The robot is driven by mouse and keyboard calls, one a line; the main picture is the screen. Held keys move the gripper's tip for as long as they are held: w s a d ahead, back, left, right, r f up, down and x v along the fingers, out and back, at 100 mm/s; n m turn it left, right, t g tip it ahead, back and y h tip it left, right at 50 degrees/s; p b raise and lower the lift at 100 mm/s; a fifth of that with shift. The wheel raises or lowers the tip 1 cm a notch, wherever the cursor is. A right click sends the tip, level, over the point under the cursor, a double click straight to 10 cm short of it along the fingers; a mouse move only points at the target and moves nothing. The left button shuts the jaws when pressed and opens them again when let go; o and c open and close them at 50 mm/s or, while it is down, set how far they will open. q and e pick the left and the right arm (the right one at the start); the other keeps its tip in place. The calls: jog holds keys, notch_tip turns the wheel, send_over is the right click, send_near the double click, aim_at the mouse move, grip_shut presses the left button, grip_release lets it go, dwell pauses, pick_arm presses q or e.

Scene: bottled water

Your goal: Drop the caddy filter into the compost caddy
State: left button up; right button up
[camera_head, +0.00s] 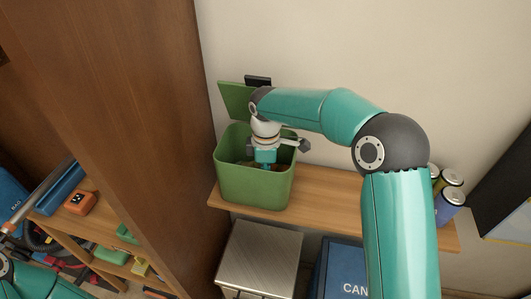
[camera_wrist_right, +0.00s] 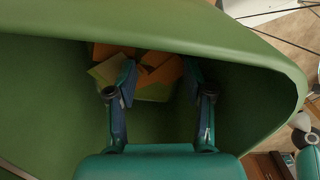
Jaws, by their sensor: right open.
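The green compost caddy (camera_head: 254,187) stands on the wooden shelf with its lid (camera_head: 236,99) raised behind it. My right gripper (camera_head: 264,163) points down into the caddy's mouth in the head view. In the right wrist view my right gripper (camera_wrist_right: 166,92) is open, its two fingers apart inside the caddy (camera_wrist_right: 40,95). Flat orange and yellowish pieces (camera_wrist_right: 157,70) lie at the bottom beyond the fingertips, and nothing is seen held. I cannot tell whether one of them is the caddy filter.
Cans (camera_head: 450,196) stand at the shelf's right end. A metal-topped bin (camera_head: 261,257) and a blue bin (camera_head: 340,266) are below the shelf (camera_head: 325,191). A tall wooden panel (camera_head: 125,130) rises close to the caddy's left.

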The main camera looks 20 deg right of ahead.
notch_tip(320, 180, up, 9)
jog(key=shift+f, duration=0.2)
dwell(0.5)
